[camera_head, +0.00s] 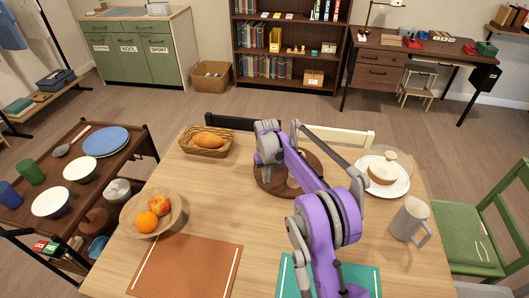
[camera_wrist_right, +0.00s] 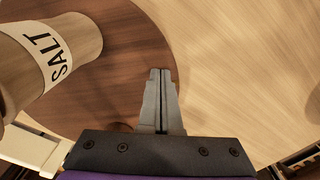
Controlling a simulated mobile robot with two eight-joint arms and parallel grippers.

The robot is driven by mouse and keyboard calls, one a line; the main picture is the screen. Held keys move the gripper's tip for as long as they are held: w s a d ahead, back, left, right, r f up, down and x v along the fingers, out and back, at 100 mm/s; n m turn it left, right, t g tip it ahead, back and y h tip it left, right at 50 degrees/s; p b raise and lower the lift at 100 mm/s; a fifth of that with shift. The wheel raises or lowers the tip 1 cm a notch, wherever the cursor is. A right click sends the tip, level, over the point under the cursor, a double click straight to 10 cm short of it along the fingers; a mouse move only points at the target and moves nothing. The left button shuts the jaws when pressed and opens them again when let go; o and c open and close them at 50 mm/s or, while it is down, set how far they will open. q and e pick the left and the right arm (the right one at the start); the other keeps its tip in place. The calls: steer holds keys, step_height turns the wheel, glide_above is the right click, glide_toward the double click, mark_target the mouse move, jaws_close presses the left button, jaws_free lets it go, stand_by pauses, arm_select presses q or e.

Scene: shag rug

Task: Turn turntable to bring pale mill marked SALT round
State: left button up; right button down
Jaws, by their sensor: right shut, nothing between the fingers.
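The round dark brown turntable (camera_head: 273,187) lies at the back middle of the wooden table, partly hidden by my right arm. In the right wrist view its curved rim (camera_wrist_right: 120,45) runs past the fingertips. The pale mill (camera_wrist_right: 25,85), with SALT on a white band, stands on the turntable at the left of that view. In the head view only a pale sliver (camera_head: 293,181) shows behind my arm. My right gripper (camera_wrist_right: 160,75) is shut and empty, its fingertips over or at the rim, apart from the mill; I cannot tell whether they touch the turntable. My left gripper is out of view.
A bread basket (camera_head: 207,141) and fruit bowl (camera_head: 150,212) stand left of the turntable. A cake on a plate (camera_head: 384,190) and a grey mug (camera_head: 409,220) stand to the right. Brown (camera_head: 187,268) and teal (camera_head: 362,277) mats lie in front.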

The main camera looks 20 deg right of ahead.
steer(key=shift+w+f, duration=0.1)
stand_by(0.3)
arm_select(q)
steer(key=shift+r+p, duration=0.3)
arm_select(e)
steer(key=shift+w+a, duration=0.15)
steer(key=shift+w, duration=0.5)
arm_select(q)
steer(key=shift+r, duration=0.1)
arm_select(e)
steer(key=shift+w, duration=0.1)
arm_select(q)
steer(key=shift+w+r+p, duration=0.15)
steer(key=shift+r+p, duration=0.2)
steer(key=shift+p, duration=0.05)
arm_select(e)
steer(key=shift+w+a, duration=0.15)
steer(key=shift+w, duration=0.5)
steer(key=shift+r+p, duration=1.5)
steer(key=shift+r, duration=1.95)
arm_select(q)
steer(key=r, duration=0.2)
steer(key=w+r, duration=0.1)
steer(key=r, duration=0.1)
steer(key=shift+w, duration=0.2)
arm_select(e)
steer(key=shift+r, duration=0.1)
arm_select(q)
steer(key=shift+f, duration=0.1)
